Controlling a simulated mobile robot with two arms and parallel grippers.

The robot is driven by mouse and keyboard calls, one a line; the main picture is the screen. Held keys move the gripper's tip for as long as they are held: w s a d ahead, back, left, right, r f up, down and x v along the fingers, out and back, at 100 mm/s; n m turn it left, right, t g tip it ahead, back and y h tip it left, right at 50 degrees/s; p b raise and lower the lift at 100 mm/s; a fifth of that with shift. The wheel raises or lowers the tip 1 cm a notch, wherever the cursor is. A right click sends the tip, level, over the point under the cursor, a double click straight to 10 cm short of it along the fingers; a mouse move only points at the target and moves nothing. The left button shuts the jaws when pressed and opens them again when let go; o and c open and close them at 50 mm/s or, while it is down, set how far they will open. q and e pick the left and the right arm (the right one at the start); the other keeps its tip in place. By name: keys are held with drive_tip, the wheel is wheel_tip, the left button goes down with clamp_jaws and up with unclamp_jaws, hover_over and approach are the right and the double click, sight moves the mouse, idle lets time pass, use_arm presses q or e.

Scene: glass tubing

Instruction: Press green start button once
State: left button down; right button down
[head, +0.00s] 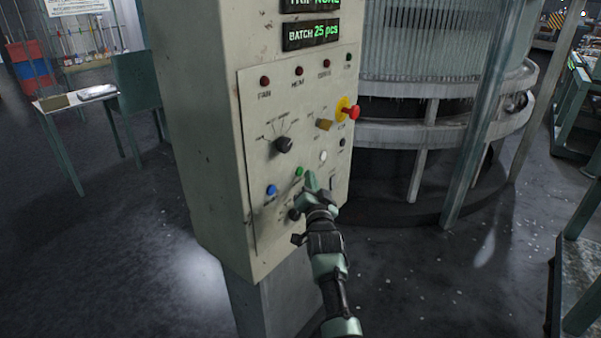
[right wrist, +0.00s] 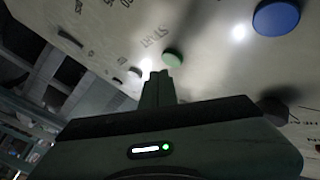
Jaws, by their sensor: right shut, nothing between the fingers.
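The green start button (head: 299,171) is a small round button on the front of the beige control panel (head: 250,120), between a blue button and a white one. In the right wrist view the green button (right wrist: 173,57) sits just beyond the fingertips, beside printed lettering that seems to read START. My right gripper (head: 310,178) is shut and empty, its tips close to the panel just right of the green button. It also shows in the right wrist view (right wrist: 158,80). I cannot tell whether the tips touch the panel. My left gripper is out of view.
A blue button (head: 271,190), a black selector knob (head: 283,145), a white button (head: 323,156) and a red emergency stop (head: 351,112) on yellow crowd the panel. A round machine (head: 440,130) stands behind at right. Open floor lies at left.

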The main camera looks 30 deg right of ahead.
drive_tip(key=shift+w, duration=0.15)
drive_tip(key=shift+w+a, duration=0.15)
drive_tip(key=shift+w, duration=0.1)
drive_tip(key=shift+w+a+b, duration=0.15)
drive_tip(key=shift+w+b, duration=0.2)
drive_tip(key=shift+b, duration=0.15)
idle(0.7)
drive_tip(key=shift+s, duration=0.1)
drive_tip(key=shift+s+d+p, duration=0.3)
drive_tip(key=shift+s+p, duration=0.3)
drive_tip(key=shift+s, duration=0.05)
drive_tip(key=s+p, duration=0.1)
drive_tip(key=s+d+p, duration=0.1)
drive_tip(key=s, duration=0.1)
drive_tip(key=s+d+p, duration=0.1)
drive_tip(key=shift+s, duration=0.3)
